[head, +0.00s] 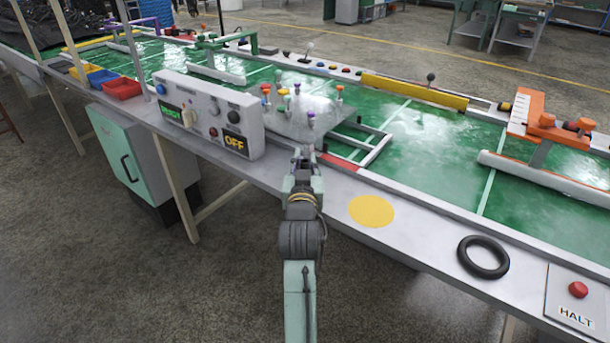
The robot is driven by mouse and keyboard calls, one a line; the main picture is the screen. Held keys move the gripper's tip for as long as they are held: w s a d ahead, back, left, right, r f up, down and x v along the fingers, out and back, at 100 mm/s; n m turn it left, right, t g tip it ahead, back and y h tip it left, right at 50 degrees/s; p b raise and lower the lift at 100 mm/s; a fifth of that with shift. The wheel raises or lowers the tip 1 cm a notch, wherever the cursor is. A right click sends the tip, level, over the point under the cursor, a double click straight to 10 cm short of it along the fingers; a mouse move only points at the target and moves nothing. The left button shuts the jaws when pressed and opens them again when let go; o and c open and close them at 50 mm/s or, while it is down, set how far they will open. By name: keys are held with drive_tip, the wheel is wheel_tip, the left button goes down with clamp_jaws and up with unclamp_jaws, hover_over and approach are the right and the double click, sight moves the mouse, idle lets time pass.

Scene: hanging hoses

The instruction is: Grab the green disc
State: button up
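I cannot make out a green disc in the head view. A flat yellow disc (371,210) lies on the grey front ledge of the table, right of my arm. My gripper (303,162) is seen from behind at the ledge, in front of a grey block with several coloured knobs. It is left of the yellow disc and apart from it. Its fingers are small and overlap the background, so whether they are open or shut does not show.
A black ring (483,257) and a red HALT button (578,290) are on the ledge at right. A grey control box (208,113) stands left of my gripper. An orange fixture (548,122) is at far right. Green belt (430,140) lies clear behind the yellow disc.

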clamp_jaws()
